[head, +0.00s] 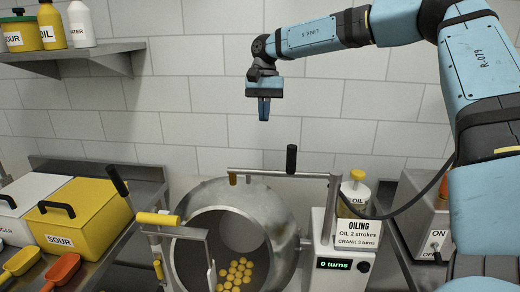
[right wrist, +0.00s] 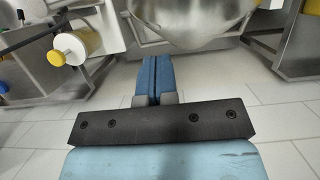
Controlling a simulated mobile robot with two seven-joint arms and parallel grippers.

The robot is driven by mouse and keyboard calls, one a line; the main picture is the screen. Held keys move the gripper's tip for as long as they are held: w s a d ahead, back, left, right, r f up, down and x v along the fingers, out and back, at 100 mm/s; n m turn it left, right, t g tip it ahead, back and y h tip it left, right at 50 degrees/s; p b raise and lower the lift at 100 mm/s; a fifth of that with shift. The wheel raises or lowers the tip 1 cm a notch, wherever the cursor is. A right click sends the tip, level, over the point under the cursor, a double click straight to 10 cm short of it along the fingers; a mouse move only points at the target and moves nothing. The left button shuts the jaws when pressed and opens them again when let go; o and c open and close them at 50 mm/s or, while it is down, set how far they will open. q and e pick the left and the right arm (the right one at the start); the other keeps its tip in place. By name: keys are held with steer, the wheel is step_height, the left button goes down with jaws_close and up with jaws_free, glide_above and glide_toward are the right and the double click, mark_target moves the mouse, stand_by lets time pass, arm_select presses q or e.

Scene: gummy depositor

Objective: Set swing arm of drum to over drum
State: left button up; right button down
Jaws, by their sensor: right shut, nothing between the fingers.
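The steel drum (head: 215,195) has its round mouth facing forward, with several yellow-orange gummies (head: 236,272) inside. A grey swing arm (head: 270,173) runs left from an upright post at the drum's right. It has a black upright knob (head: 291,160) and a brown-yellow tip (head: 233,179) at its left end. In the picture it crosses the drum's upper part; its exact depth is unclear. My right gripper (head: 264,112) points down, shut and empty, above and apart from the arm. Its closed blue fingers show in the right wrist view (right wrist: 154,78). My left gripper is out of view.
A yellow-handled frame (head: 158,218) stands at the drum's front left. The control box (head: 343,264) reads "0 turns", below an oiling sign (head: 358,230) and oil bottle (head: 355,192). A yellow SOUR bin (head: 85,228) is left; a shelf (head: 90,52) is upper left.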

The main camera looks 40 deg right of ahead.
arm_select(q)
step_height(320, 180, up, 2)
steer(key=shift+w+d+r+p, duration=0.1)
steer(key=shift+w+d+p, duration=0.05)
steer(key=shift+p, duration=1.05)
arm_select(e)
steer(key=s+a+f, duration=0.4)
steer(key=a+f, duration=0.1)
steer(key=f, duration=0.5)
steer(key=shift+s+r, duration=0.1)
